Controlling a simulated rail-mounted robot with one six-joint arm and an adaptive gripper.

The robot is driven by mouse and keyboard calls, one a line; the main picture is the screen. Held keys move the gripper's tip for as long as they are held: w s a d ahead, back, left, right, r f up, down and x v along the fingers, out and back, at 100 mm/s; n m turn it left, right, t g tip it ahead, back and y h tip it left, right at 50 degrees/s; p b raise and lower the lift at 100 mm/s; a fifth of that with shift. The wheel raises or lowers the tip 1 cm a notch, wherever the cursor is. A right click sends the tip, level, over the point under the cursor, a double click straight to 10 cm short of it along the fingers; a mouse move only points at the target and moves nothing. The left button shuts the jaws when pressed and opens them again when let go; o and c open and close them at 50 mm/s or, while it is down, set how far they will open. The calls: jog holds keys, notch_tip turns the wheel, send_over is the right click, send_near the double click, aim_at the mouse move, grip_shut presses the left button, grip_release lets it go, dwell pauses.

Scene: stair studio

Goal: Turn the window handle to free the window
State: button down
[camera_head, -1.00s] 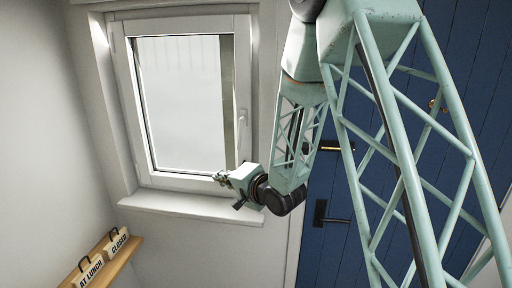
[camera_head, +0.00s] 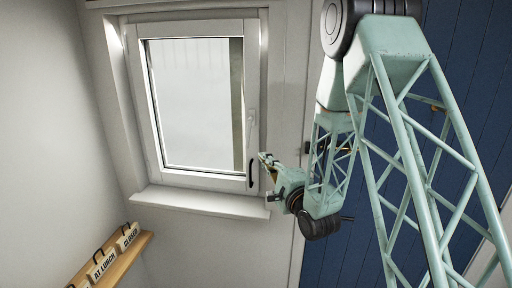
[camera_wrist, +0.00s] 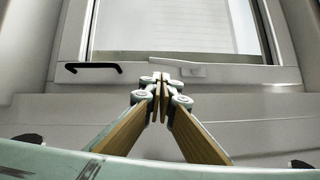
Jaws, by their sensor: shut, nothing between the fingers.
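The window (camera_head: 195,100) is white-framed with a pale pane and looks closed. A small white lever handle (camera_head: 251,119) sits on its right frame member and also shows in the wrist view (camera_wrist: 185,71), lying along the frame. A black bar handle (camera_head: 251,173) is lower on the same member and shows at left in the wrist view (camera_wrist: 92,67). My gripper (camera_head: 266,160) is just right of the window's lower right corner. Contact with the frame cannot be told.
A white sill (camera_head: 200,203) juts out below the window. A wooden shelf (camera_head: 130,250) at lower left holds signs, among them CLOSED (camera_head: 129,236) and AT LUNCH (camera_head: 102,264). A blue plank door (camera_head: 345,240) is behind my arm at right.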

jog(key=shift+w+a, duration=0.1)
jog(key=p+x, duration=0.2)
jog(key=x, duration=0.7)
jog(key=shift+w+a, duration=0.15)
jog(key=shift+w, duration=0.2)
